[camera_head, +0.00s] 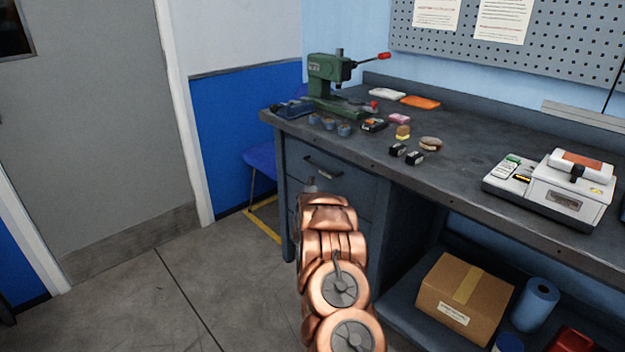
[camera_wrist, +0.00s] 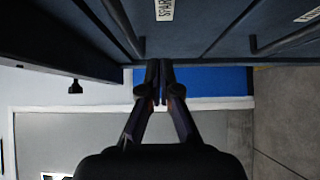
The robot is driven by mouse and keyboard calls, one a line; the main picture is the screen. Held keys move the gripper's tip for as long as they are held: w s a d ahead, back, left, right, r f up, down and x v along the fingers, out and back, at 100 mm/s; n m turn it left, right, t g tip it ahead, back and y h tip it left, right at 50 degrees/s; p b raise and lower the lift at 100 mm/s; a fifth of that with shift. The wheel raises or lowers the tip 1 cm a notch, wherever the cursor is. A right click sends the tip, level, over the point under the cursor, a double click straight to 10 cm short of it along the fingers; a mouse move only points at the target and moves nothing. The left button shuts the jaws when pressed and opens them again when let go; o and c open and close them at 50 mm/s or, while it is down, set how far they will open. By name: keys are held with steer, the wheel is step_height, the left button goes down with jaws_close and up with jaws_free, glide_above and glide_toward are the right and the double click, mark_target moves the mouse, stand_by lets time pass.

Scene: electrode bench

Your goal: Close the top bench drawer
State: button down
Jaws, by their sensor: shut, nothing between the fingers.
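The top bench drawer (camera_head: 345,185) is the dark blue-grey front under the left end of the bench top, with a dark bar handle (camera_head: 322,167). Its front looks close to the bench face, but I cannot tell whether a small gap remains. My gripper (camera_wrist: 160,66) is shut and empty in the wrist view, its fingertips together near the side edge of the drawer fronts. That view is turned sideways and shows the top drawer's handle (camera_wrist: 120,25) and a partly cut-off label. I cannot tell whether the fingertips touch the drawer. In the head view my copper arm mostly hides the gripper.
A lower drawer's handle (camera_wrist: 285,38) shows in the wrist view. A green press (camera_head: 328,78), small parts and a white device (camera_head: 567,190) stand on the bench top (camera_head: 470,150). A cardboard box (camera_head: 465,297) sits on the lower shelf.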

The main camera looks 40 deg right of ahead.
steer(key=v, duration=0.6)
stand_by(0.3)
steer(key=shift+a, duration=0.15)
steer(key=s+a+r+m+g+y, duration=0.15)
steer(key=a+y, duration=0.25)
steer(key=a, duration=0.5)
steer(key=a+r+m+g+y, duration=0.1)
steer(key=a+r+y, duration=0.15)
steer(key=a, duration=0.65)
steer(key=s+a+r+m+g+y, duration=0.2)
steer(key=s+a+g+y, duration=0.3)
steer(key=s+a, duration=1.1)
steer(key=s+a+r+m+g, duration=0.1)
steer(key=s+r+m+g, duration=0.15)
steer(key=s, duration=1.15)
steer(key=s+a+r+m+g, duration=0.15)
steer(key=s+g, duration=0.25)
steer(key=s, duration=0.9)
steer(key=s+a+r+m+g, duration=0.1)
steer(key=s+m+g, duration=0.15)
steer(key=s, duration=1.15)
step_height(320, 180, up, 19)
steer(key=p, duration=1.8)
steer(key=shift+w+f+h, duration=0.2)
steer(key=shift+w+h, duration=0.15)
steer(key=shift+w, duration=0.05)
